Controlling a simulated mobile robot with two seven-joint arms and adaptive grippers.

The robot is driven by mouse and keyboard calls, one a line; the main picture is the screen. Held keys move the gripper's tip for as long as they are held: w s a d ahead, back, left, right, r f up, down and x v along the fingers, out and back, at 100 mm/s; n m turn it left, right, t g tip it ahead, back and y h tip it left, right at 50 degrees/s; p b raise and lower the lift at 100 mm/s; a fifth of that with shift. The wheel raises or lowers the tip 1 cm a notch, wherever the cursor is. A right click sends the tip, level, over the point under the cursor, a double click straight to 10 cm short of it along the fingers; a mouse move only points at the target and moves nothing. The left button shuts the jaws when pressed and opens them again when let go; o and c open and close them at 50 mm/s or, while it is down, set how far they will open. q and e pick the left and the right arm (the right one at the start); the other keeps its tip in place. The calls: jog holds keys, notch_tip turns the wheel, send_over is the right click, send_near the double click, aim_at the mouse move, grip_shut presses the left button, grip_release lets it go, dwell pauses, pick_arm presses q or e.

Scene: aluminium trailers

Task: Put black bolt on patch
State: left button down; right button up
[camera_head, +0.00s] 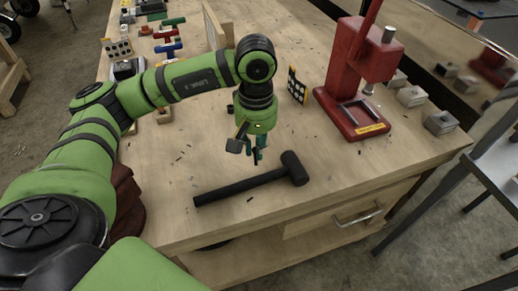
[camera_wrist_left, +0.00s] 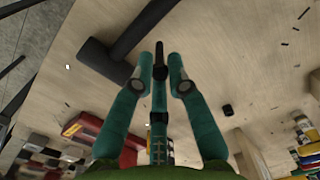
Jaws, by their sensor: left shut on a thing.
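My left gripper (camera_head: 256,155) points down over the middle of the workbench, behind the black mallet. In the left wrist view its teal fingers (camera_wrist_left: 160,78) are closed around a small dark piece, which looks like the black bolt (camera_wrist_left: 160,60). The bolt's dark end sticks out at the fingertips. The fingers hide part of it. In the head view the bolt is too small to make out clearly. I cannot pick out a patch for certain in either view. My right gripper is not in view.
The black mallet (camera_head: 250,184) lies on the wooden workbench (camera_head: 200,225) near its front edge. A red press (camera_head: 350,85) stands at the right, beside several grey blocks (camera_head: 440,122). Coloured clamps (camera_head: 168,48) lie at the back left. Small dark bits are scattered about.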

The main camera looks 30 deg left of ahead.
pick_arm(q)
jog(key=f, duration=0.1)
jog(key=w+f+p, duration=0.1)
jog(key=f, duration=0.1)
jog(key=f+p, duration=0.1)
jog(key=shift+w+f, duration=0.35)
jog(key=shift+f, duration=0.2)
jog(key=shift+f+b, duration=0.2)
jog(key=shift+b, duration=0.1)
jog(key=c, duration=1.2)
grip_release()
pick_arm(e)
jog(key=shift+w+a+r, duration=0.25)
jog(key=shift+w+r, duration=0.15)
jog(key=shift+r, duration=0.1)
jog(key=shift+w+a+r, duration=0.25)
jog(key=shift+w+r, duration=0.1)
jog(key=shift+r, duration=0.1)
pick_arm(q)
jog(key=shift+r, duration=0.1)
